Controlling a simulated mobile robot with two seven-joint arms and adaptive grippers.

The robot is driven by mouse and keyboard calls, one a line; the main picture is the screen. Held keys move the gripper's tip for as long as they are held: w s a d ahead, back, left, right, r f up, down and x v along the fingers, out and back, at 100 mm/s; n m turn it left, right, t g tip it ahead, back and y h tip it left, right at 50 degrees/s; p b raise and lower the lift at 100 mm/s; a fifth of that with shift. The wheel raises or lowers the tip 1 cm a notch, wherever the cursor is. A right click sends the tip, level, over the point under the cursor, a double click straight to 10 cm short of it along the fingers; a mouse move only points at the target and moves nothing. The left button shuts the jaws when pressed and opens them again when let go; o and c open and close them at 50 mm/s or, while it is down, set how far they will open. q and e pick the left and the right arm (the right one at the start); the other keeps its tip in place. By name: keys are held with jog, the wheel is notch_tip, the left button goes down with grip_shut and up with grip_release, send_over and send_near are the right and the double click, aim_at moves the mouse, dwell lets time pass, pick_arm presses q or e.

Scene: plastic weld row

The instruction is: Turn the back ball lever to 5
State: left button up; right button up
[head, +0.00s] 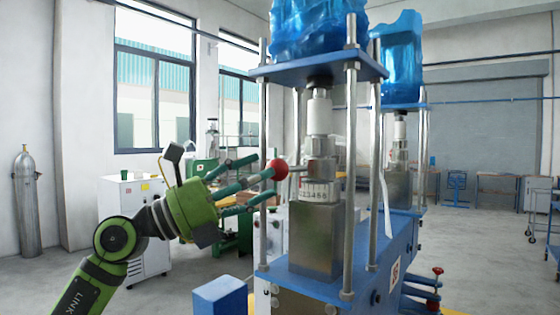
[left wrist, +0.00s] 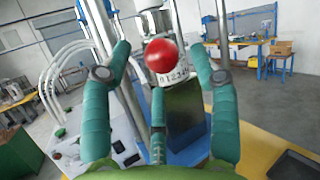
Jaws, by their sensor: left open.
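A red ball (head: 277,169) sits on the end of a short lever on the metal column of the near blue press. Below the lever is a white dial ring (head: 319,191) with black numbers; I cannot tell which one the lever marks. My left gripper (head: 262,180) is open, its teal fingers reaching toward the ball from the left. In the left wrist view the red ball (left wrist: 161,56) shows between the fingertips of the gripper (left wrist: 163,70), with the dial ring (left wrist: 170,77) behind it. I cannot tell whether any finger touches the ball. My right gripper is not in view.
Upright steel rods (head: 350,170) stand around the column, close to the fingers. A blue top plate (head: 320,68) carries a blue translucent block (head: 312,30). A second, similar press (head: 400,150) stands behind at the right. A red knob (head: 438,270) sticks up at the lower right.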

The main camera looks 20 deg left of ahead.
aim_at(277, 166)
pick_arm(q)
jog(key=p+x, duration=0.1)
jog(key=x, duration=0.3)
jog(key=shift+d+p, duration=0.15)
jog(key=shift+p, duration=0.15)
grip_shut()
jog(key=shift+r, duration=0.25)
